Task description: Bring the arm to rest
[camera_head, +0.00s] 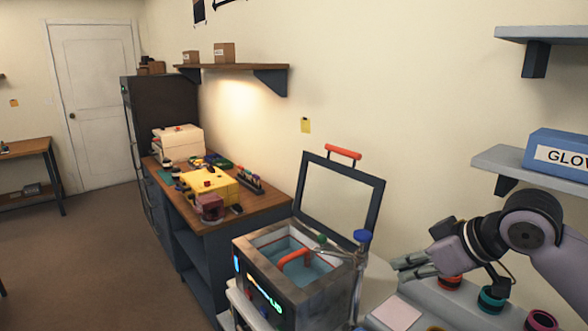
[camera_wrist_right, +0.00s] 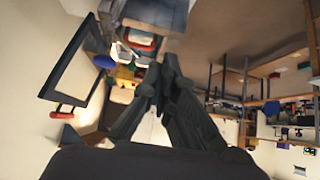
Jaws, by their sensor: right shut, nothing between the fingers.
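My right arm comes in from the right edge of the head view. Its gripper (camera_head: 402,267) is shut and empty, held in the air to the right of the open metal tank. In the right wrist view its dark fingers (camera_wrist_right: 162,75) meet at the tips with nothing between them. My left arm and gripper are not in view.
The metal tank (camera_head: 285,290) has a raised framed lid (camera_head: 311,198) and a blue-capped tap (camera_head: 362,237) on its right. A grey stand with coloured rings (camera_head: 491,299) sits below my right arm. A blue glove box (camera_head: 562,152) lies on the wall shelf. A wooden bench (camera_head: 262,207) stands behind.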

